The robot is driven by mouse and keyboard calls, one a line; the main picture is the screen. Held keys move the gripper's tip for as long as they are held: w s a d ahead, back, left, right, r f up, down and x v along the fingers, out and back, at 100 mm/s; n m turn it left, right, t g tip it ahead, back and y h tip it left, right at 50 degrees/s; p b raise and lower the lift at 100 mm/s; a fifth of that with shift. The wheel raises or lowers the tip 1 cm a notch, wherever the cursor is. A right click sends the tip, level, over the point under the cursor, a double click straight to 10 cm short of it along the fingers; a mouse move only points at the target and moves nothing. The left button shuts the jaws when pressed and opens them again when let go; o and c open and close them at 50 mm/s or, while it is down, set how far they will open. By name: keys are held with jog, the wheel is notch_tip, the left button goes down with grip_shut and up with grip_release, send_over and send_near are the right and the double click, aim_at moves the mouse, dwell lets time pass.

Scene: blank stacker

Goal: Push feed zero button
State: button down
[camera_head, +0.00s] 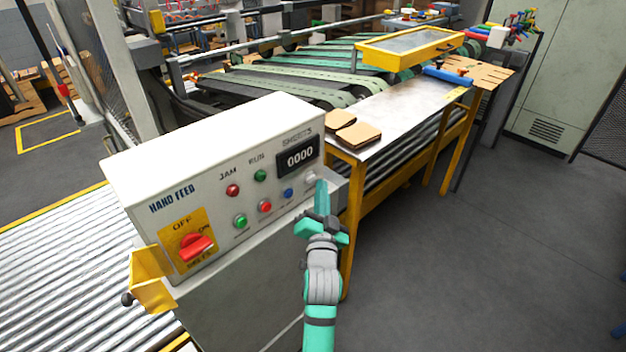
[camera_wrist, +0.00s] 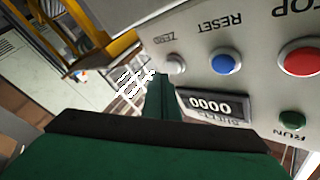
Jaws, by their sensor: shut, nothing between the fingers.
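The zero button is a small light grey button at the right end of the button row on the hand feed panel. In the head view the zero button (camera_head: 310,178) sits just left of my fingertips. In the wrist view the zero button (camera_wrist: 175,64), labelled ZERO upside down, is right at the tip of my fingers. My gripper (camera_head: 321,186) is shut and empty, its green fingers pointing toward the panel beside the button. In the wrist view my gripper (camera_wrist: 161,78) appears close to the button; I cannot tell whether it touches. The counter display (camera_head: 298,157) reads 0000.
The blue reset button (camera_head: 288,193), red stop button (camera_head: 265,206) and green button (camera_head: 240,221) are left of the zero button. A red rotary switch (camera_head: 196,246) is on the panel's lower left. A metal table (camera_head: 400,110) with cardboard pieces stands behind. Open floor lies right.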

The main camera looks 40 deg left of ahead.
jog(key=shift+s+d, duration=0.2)
jog(key=shift+d, duration=2.35)
jog(key=s+d+f+m+t+h, duration=0.1)
jog(key=s+d+f+h, duration=0.1)
jog(key=s+d+f, duration=0.35)
jog(key=s+d+f+h, duration=0.25)
jog(key=d+f, duration=0.35)
jog(key=d, duration=0.3)
jog(key=s+d+f+m+t+h, duration=0.1)
jog(key=s+d+f+h, duration=0.25)
jog(key=d+f, duration=0.3)
jog(key=s+d+h, duration=0.1)
jog(key=s+d, duration=0.3)
jog(key=s, duration=0.4)
jog(key=s+d+n+g+h, duration=0.1)
jog(key=s+d+h, duration=0.1)
jog(key=s+d, duration=0.3)
jog(key=s+d+f+h, duration=0.1)
jog(key=s+d, duration=0.4)
jog(key=s, duration=0.6)
jog(key=shift+s+g+h, duration=0.25)
jog(key=shift+g+h, duration=0.05)
